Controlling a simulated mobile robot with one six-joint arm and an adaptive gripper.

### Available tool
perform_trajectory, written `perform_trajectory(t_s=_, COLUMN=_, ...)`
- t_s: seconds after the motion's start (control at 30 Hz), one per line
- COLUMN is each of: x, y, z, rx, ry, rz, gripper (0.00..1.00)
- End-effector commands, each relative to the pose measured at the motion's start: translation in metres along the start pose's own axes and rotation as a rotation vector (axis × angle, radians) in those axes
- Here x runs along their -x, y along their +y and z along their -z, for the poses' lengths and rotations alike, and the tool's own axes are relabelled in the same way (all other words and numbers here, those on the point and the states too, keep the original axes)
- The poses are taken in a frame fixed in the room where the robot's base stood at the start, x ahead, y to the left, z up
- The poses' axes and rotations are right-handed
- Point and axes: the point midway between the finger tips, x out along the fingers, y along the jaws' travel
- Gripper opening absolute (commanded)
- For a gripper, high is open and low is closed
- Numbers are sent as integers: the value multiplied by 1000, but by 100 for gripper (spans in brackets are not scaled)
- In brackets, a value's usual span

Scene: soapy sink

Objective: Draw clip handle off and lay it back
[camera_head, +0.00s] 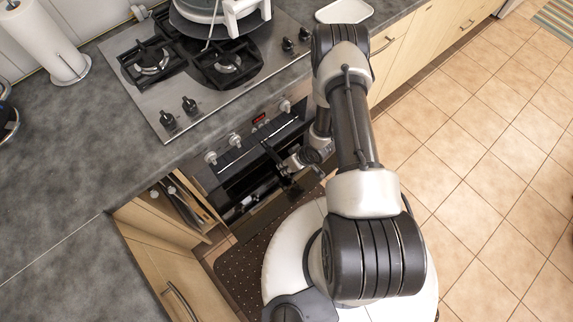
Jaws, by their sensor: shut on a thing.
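My gripper (284,168) is low in front of the oven, below the front edge of the worktop. It is shut on a dark, slim thing, which I take to be the clip handle; it is too small and dark to make out its shape. Whether the clip handle touches anything else cannot be told. Around my gripper the dark oven front (238,178) hides detail.
The hob (150,110) is above the oven, with a pot-like vessel (205,10) at its back. A cabinet or drawer (180,205) stands open left of the oven. Paper roll (45,40) stands at upper left. The worktop (70,150) has much clear room. Tiled floor (480,150) is free at right.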

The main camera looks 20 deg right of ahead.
Motion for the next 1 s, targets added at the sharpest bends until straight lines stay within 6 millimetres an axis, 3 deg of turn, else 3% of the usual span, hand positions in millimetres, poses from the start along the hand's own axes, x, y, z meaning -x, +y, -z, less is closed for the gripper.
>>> perform_trajectory(t_s=1.0, x=58, y=-5, z=-84, rx=-5, ry=-1, rz=0, gripper=0)
